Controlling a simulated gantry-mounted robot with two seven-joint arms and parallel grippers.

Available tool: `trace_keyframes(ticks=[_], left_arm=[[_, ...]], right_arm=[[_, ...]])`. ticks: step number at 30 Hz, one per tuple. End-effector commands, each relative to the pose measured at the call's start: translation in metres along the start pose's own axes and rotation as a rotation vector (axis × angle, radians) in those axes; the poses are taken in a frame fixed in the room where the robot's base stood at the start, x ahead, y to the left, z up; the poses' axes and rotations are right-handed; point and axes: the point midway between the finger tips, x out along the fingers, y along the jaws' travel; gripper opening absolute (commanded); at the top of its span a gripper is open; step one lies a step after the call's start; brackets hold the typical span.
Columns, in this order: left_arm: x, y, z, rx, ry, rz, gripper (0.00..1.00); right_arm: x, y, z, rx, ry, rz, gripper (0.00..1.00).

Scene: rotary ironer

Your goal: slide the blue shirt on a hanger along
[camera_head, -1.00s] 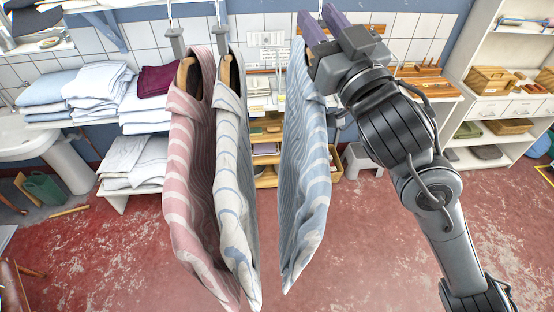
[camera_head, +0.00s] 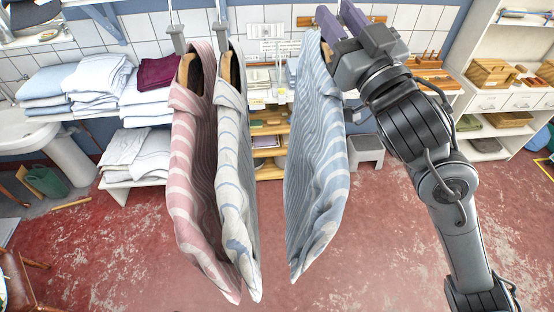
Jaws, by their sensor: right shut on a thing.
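The blue striped shirt (camera_head: 318,165) hangs on its hanger right of centre, apart from the other shirts. My right gripper (camera_head: 336,22) is at the top of this shirt, its purple fingers shut at the hanger. The exact grip on the hanger is partly hidden by the fingers and wrist. My left gripper is not in view.
A pink striped shirt (camera_head: 197,170) and a white striped shirt (camera_head: 233,170) hang close together to the left, with a gap before the blue one. Folded linen (camera_head: 100,80) lies on shelves behind. A white shelf unit (camera_head: 500,75) stands at the right.

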Motion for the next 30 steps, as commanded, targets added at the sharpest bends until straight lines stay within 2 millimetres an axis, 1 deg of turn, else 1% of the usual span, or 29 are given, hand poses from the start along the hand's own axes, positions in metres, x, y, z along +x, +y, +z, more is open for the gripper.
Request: trace_keyframes(ticks=[1, 8, 15, 21, 29, 30], left_arm=[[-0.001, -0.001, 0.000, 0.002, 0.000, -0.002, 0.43], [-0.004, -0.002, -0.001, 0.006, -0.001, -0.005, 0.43], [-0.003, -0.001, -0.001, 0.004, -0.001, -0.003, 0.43], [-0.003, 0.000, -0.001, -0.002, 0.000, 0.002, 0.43], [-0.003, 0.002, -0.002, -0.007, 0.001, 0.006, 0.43], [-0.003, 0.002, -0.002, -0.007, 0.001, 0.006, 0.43]], right_arm=[[-0.001, 0.004, -0.001, 0.001, 0.001, 0.003, 0.00], [-0.005, 0.017, -0.002, 0.001, 0.002, 0.003, 0.00], [-0.008, 0.029, -0.002, 0.001, 0.002, 0.002, 0.00], [-0.010, 0.034, -0.003, 0.001, 0.001, 0.002, 0.00], [-0.010, 0.035, -0.003, 0.001, 0.002, 0.001, 0.00], [-0.010, 0.034, -0.003, 0.001, 0.002, 0.001, 0.37]])
